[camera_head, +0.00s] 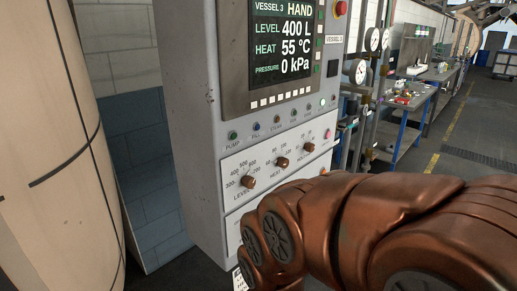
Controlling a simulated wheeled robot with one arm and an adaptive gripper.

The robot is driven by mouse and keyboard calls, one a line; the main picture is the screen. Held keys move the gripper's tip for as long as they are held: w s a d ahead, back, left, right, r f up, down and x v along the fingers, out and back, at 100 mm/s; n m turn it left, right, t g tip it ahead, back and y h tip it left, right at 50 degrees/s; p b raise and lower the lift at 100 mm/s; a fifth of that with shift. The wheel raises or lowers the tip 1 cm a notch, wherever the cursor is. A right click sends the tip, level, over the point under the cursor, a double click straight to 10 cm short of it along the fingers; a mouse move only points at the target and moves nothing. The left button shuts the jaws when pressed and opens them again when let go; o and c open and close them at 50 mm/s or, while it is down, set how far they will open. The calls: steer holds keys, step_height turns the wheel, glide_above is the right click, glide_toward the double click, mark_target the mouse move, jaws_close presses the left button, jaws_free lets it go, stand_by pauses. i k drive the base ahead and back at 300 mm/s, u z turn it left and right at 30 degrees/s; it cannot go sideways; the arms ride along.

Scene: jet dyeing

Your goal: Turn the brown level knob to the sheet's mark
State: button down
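The brown level knob (248,182) is the leftmost of three brown knobs on the white strip of a grey control cabinet. Numbers from 300 up to 700 arc above it; its pointer is too small to read. The screen (284,45) reads HAND, level 400 L, heat 55 °C, pressure 0 kPa. A small white piece with dark marks (238,279) shows at the bottom edge, mostly hidden behind my arm; I cannot tell whether it is the sheet. My copper-coloured arm fills the lower right, below and right of the knob. My gripper is out of view.
The heat knob (282,162) and a third knob (309,148) sit close to the right. A row of small buttons is above. A large pale vessel (50,150) stands left. Gauges, pipes and a blue workbench (412,115) are behind right; floor beyond is open.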

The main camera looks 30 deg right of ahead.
mark_target(249, 182)
steer(key=u, duration=1.55)
steer(key=k, duration=1.05)
steer(key=z, duration=1.5)
